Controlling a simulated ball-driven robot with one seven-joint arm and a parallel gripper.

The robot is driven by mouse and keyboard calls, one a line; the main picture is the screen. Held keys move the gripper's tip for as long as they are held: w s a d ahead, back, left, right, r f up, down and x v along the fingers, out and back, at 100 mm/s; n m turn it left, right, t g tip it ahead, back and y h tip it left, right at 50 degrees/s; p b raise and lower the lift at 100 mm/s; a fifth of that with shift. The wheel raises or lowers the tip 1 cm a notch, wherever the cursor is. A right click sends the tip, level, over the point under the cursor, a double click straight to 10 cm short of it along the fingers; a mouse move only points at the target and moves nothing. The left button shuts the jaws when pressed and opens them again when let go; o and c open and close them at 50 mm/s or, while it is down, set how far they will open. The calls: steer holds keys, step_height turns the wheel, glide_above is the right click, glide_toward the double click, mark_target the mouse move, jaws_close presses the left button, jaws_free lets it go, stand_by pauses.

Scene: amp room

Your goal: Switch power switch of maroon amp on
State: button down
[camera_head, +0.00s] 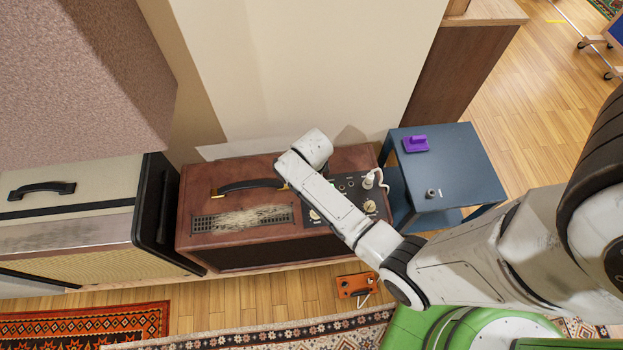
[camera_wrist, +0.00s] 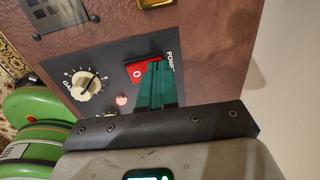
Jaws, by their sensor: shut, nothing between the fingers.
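The maroon amp (camera_head: 232,180) stands against the wall in the head view, with a black handle and a dark control panel at its right end. In the wrist view, its red power switch (camera_wrist: 134,75) shows a white "O" at its left end, beside a partly covered "POWER" label. My gripper (camera_wrist: 158,63) is shut, its teal fingers in front of the switch and hiding its middle and right part. I cannot tell if the fingertips touch it. In the head view my arm hides the fingers and the switch.
A cream knob (camera_wrist: 89,86) and a small pinkish light (camera_wrist: 122,100) are left of the switch. A blue-grey side table (camera_head: 455,165) with a purple object (camera_head: 416,143) stands right of the amp. An orange pedal (camera_head: 354,285) lies on the floor in front.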

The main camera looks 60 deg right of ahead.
steer(key=shift+s+a, duration=0.1)
steer(key=shift+a, duration=0.05)
steer(key=shift+s+a+r+p, duration=0.2)
steer(key=shift+s+a+p, duration=0.25)
steer(key=shift+p, duration=0.3)
steer(key=shift+w, duration=0.1)
